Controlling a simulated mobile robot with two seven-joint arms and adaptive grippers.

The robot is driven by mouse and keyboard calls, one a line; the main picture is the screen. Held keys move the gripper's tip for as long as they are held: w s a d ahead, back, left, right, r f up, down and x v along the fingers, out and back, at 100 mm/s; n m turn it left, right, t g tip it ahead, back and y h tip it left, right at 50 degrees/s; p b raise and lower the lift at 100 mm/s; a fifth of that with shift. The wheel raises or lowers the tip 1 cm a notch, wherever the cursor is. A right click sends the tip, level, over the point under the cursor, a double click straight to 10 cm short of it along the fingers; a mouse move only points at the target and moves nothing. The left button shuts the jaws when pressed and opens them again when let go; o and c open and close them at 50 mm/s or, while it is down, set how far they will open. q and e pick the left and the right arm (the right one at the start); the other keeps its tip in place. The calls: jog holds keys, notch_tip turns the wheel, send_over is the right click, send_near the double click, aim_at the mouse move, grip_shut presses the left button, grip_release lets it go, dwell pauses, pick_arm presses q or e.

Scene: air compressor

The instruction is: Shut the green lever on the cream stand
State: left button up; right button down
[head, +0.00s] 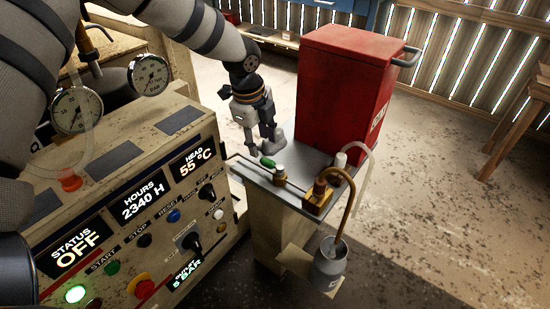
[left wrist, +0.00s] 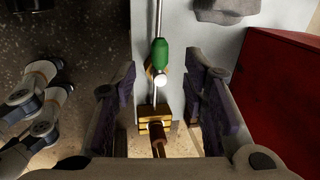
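The cream stand (head: 270,225) has a grey top plate with a thin metal pipe along it. The green lever (head: 268,162) sits near a small brass and silver fitting (head: 280,173) on this top. In the left wrist view the green lever (left wrist: 161,54) appears roughly in line with the pipe, with a bright round end below it. My left gripper (head: 271,142) is just above and behind the lever in the head view. In the left wrist view its fingers (left wrist: 163,75) are apart on either side of the lever, with visible gaps and nothing held. My right gripper is not seen.
A red box (head: 340,90) stands close behind the gripper. A control panel (head: 140,220) with knobs and buttons is at left. Open floor lies right.

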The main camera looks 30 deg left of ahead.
aim_at(265, 160)
pick_arm(q)
jog(key=f, duration=0.3)
jog(key=w+f+b, duration=0.1)
jog(key=f, duration=0.3)
jog(key=shift+w, duration=0.2)
jog(key=shift+r, duration=0.1)
jog(key=shift+d, duration=0.1)
grip_shut()
